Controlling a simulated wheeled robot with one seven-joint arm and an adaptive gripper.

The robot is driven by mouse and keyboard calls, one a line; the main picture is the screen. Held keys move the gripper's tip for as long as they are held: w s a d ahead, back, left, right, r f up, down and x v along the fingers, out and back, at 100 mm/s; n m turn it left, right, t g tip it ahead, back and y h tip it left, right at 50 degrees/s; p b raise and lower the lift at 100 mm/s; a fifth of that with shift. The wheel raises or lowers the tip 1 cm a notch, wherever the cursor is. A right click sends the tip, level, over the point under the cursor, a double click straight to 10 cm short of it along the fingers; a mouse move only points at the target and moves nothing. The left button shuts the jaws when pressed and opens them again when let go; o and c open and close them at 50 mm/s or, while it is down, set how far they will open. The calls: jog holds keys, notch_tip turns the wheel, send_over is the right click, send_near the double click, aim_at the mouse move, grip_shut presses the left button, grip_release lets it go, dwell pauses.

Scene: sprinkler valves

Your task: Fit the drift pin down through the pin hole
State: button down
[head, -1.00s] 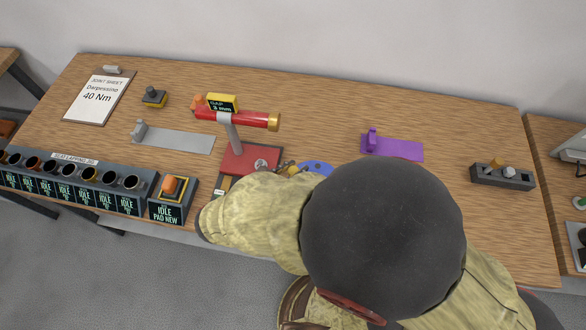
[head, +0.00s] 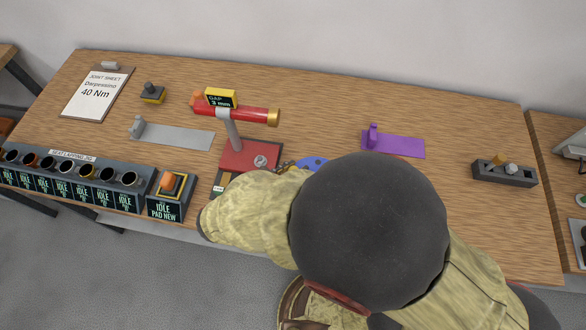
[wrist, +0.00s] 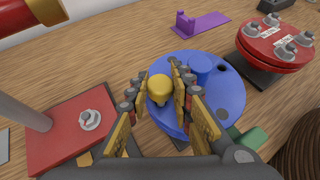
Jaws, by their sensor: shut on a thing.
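My gripper (wrist: 161,85) is shut on a yellow round-headed piece (wrist: 159,90), which looks like the drift pin. Its lower end is hidden. It is over the near-left part of a round blue flange (wrist: 232,88). The flange has a raised blue cylinder (wrist: 201,66) and a dark hole (wrist: 222,68) at its far right. I cannot tell whether the pin is in a hole. In the head view, the flange (head: 314,163) shows only partly behind my arm.
Left of the flange is a red base (wrist: 73,130) with a post and a red cylinder (head: 245,114). A red bolted disc (wrist: 275,45) stands close at right. A purple bracket (head: 395,145) is behind. The rear wood bench is mostly clear.

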jog(key=shift+f+b, duration=0.3)
jog(key=shift+f, duration=0.3)
jog(key=c, duration=1.5)
grip_release()
jog(key=v, duration=1.2)
